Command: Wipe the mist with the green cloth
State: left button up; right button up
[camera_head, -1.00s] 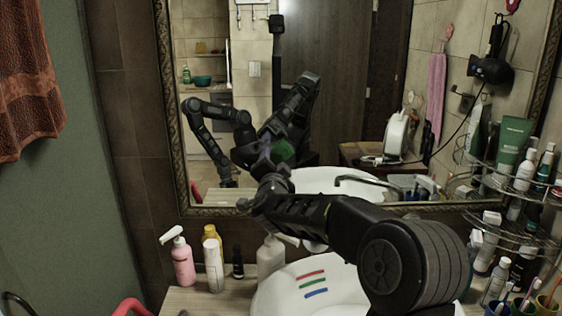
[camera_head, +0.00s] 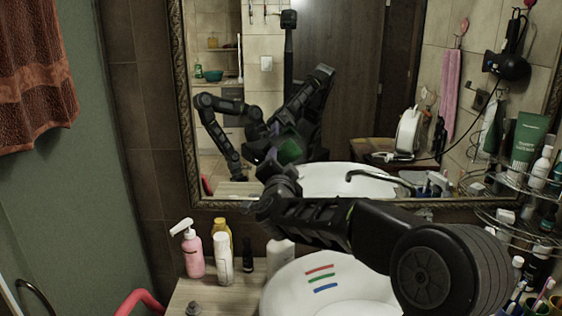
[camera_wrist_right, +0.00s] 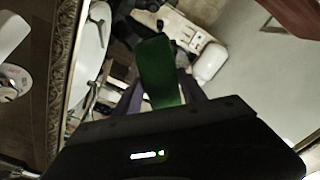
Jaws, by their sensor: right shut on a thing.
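The framed mirror (camera_head: 350,60) stands behind the basin. I cannot make out a clear patch of mist on it. My right gripper (camera_head: 280,172) is up close to the lower part of the mirror, and whether it touches the glass I cannot tell. In the right wrist view the gripper (camera_wrist_right: 160,98) is shut on the green cloth (camera_wrist_right: 160,68), which stands out from between the fingers. In the head view the cloth shows as a dark green patch reflected in the mirror. My left gripper is not seen directly; the left arm shows only as a reflection.
The white basin (camera_head: 285,292) below has red, green and blue strokes (camera_head: 321,278) inside. A pink pump bottle (camera_head: 192,254) and other bottles stand at its left. A wire rack (camera_head: 510,212) with toiletries is on the right. A brown towel (camera_head: 35,75) hangs at the left.

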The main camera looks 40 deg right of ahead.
jog(key=shift+v, duration=0.85)
jog(key=shift+v, duration=1.5)
jog(key=w+a+f+n+t+y, duration=0.1)
jog(key=w+a+f+n+y, duration=0.1)
jog(key=a+f, duration=0.5)
jog(key=w+a+f+n+t+y, duration=0.1)
jog(key=w+a+f+n+y, duration=0.15)
jog(key=a+f, duration=0.5)
jog(key=s+a+f+n+t+y, duration=0.1)
jog(key=s+a+f+n+y, duration=0.2)
jog(key=a+f+y, duration=0.3)
jog(key=a+f, duration=0.4)
jog(key=f, duration=0.1)
jog(key=shift+a+f+t, duration=0.3)
jog(key=shift+a+f, duration=0.05)
